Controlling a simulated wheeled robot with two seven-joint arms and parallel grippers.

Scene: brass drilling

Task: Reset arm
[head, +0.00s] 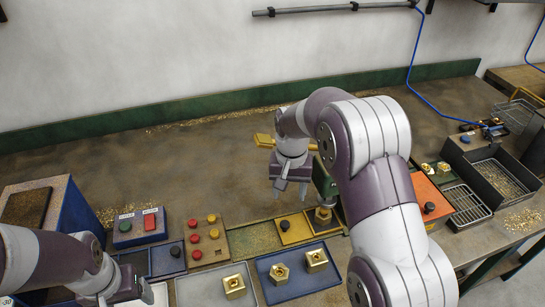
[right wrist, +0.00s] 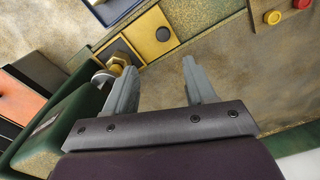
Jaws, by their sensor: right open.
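My right gripper (head: 291,186) hangs above the bench, left of the green drilling machine (head: 324,180). In the right wrist view its two fingers (right wrist: 160,88) are spread apart with nothing between them. A brass part (head: 322,214) sits in the fixture under the drill, and it also shows in the right wrist view (right wrist: 120,61), beyond the left finger. My left gripper (head: 125,291) is low at the left edge of the head view; its fingers are too unclear to read. My right arm hides part of the bench.
Trays with brass parts stand at the front: a grey tray (head: 207,287) and a blue tray (head: 266,290). A button panel (head: 220,253), a green-and-red button box (head: 138,239) and a yellow block (head: 297,241) lie nearby. Baskets (head: 466,215) stand at right. The bench behind (head: 190,170) is mostly clear.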

